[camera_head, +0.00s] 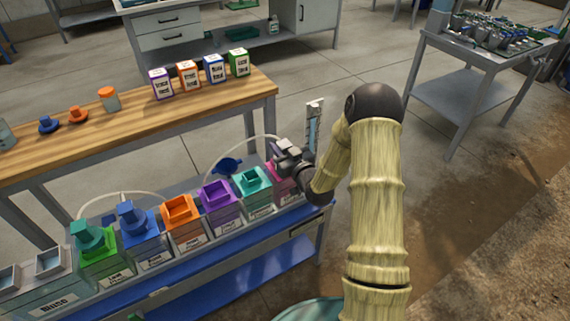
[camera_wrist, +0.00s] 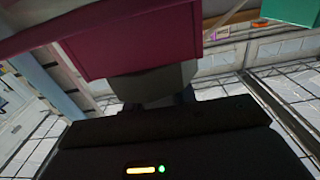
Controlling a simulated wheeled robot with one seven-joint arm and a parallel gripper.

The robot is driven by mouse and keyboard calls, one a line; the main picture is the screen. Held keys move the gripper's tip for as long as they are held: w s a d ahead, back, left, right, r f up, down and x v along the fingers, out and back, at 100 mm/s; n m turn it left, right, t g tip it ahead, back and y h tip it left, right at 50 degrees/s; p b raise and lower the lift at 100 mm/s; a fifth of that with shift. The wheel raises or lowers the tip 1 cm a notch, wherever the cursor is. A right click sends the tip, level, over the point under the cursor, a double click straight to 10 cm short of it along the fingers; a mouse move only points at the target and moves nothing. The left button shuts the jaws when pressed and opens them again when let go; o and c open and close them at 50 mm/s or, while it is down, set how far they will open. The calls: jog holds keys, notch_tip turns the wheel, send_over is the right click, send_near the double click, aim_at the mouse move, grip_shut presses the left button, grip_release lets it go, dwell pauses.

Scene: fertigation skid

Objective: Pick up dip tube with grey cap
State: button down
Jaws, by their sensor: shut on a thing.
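My gripper (camera_head: 287,155) is over the magenta tank (camera_head: 281,183) at the right end of the tank row. In the wrist view, its fingers are shut on a grey block (camera_wrist: 155,83), which looks like the grey cap of the dip tube. A magenta box shape (camera_wrist: 135,40) lies right beyond the block; I cannot tell whether they touch. In the head view, a white hose (camera_head: 237,140) arcs from behind the purple tank up to my gripper. The tube below the cap is hidden.
Orange (camera_head: 181,213), purple (camera_head: 219,203) and teal (camera_head: 254,187) tanks have open square necks. Green (camera_head: 88,236) and blue (camera_head: 133,219) caps sit on tanks at left. A blue round cap (camera_head: 228,165) is behind the row. An upright gauge board (camera_head: 313,122) stands close to my gripper.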

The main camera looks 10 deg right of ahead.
jog(key=shift+r, duration=0.15)
notch_tip(320, 180, up, 18)
jog(key=p, duration=0.3)
jog(key=shift+f, duration=0.2)
dwell(0.5)
